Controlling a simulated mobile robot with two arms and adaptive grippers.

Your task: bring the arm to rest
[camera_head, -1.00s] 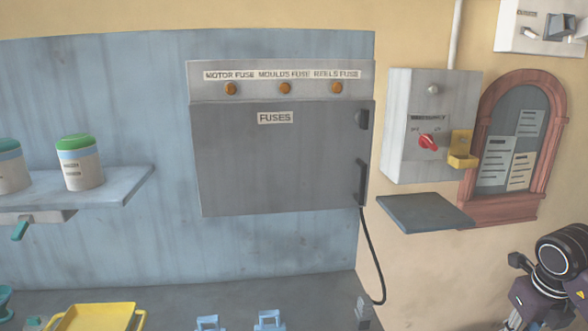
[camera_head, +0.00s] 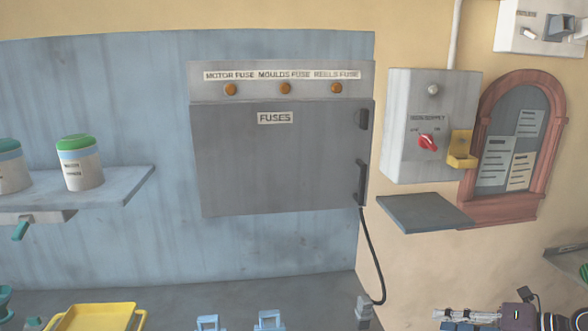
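My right gripper (camera_head: 452,319) shows at the bottom right edge, with silver fingers pointing left and a dark purple and black wrist behind them. It is partly cut off by the lower edge, and I cannot tell whether its fingers are open or shut. No object shows in it. It is in front of the cream wall, well below the small grey shelf and apart from it. My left gripper is not in view.
A grey fuse box (camera_head: 280,155) hangs on the blue panel, its cable (camera_head: 375,260) hanging down. A switch box (camera_head: 405,150) with a red knob (camera_head: 428,142) is above a small shelf (camera_head: 425,212). A yellow tray (camera_head: 95,318) is at bottom left. A ledge (camera_head: 570,258) is at right.

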